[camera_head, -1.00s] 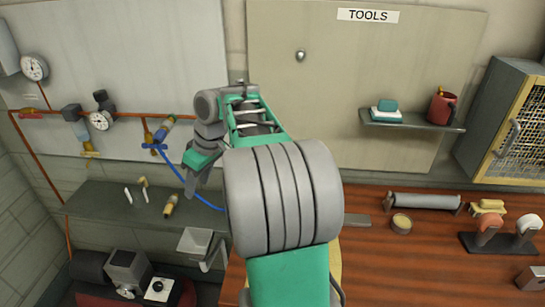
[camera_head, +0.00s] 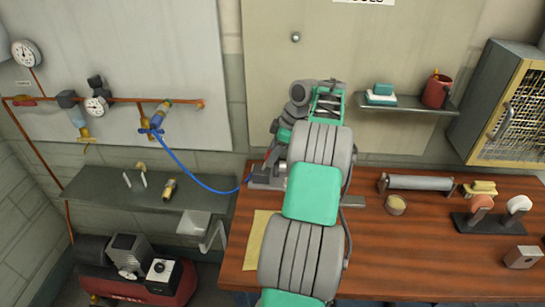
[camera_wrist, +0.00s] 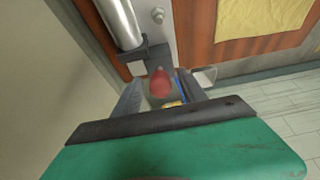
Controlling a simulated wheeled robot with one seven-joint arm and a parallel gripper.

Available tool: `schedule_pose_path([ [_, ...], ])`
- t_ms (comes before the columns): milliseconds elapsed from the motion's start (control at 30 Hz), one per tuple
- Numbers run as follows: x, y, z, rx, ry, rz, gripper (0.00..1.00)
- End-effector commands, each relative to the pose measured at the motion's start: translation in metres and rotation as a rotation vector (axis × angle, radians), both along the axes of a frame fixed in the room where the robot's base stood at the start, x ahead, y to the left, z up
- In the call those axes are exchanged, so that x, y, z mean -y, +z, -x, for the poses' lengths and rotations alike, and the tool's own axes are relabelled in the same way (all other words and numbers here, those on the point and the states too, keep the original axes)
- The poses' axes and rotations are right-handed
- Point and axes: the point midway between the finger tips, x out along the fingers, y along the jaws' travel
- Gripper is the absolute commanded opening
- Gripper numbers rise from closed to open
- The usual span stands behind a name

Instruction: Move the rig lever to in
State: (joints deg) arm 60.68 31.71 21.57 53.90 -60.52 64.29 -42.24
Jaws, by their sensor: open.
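The rig (camera_head: 268,183) is a grey metal fixture at the left end of the wooden bench, largely covered by my arm in the head view. In the wrist view its silver cylinder (camera_wrist: 119,22) and plate show at the top. A red rounded knob (camera_wrist: 160,83), seemingly the lever's end, shows between my fingers in the wrist view. My gripper (camera_wrist: 160,92) is open with a finger to each side of the knob; I cannot tell whether either touches it. In the head view my gripper (camera_head: 270,160) points down at the rig. The lever's shaft is hidden.
The blue hose (camera_head: 195,178) runs from the wall pipe to the rig. A yellow cloth (camera_head: 258,240) lies at the bench's left front. A roller (camera_head: 420,183), a round tin (camera_head: 396,204) and a dark stand (camera_head: 487,222) with two knobs are to the right.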

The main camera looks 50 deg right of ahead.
Motion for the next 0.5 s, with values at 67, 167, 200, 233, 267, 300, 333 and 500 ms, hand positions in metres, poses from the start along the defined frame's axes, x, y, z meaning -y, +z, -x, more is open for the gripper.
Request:
schedule_pose_path([
  [67, 0.0000, 0.0003, -0.0003, 0.001, 0.000, 0.001, 0.49],
  [167, 0.0000, 0.0006, -0.0003, 0.000, -0.001, 0.000, 0.49],
  [200, 0.0000, 0.0006, -0.0002, 0.000, -0.001, 0.000, 0.49],
  [233, 0.0000, 0.0006, -0.0002, 0.000, -0.001, 0.000, 0.46],
  [267, 0.0000, 0.0006, -0.0002, 0.000, -0.001, 0.000, 0.44],
  [300, 0.0000, 0.0006, -0.0002, 0.000, -0.001, 0.000, 0.40],
  [333, 0.0000, 0.0006, -0.0002, 0.000, -0.001, 0.000, 0.38],
  [500, -0.0001, 0.0006, -0.0001, 0.000, -0.001, 0.000, 0.24],
])
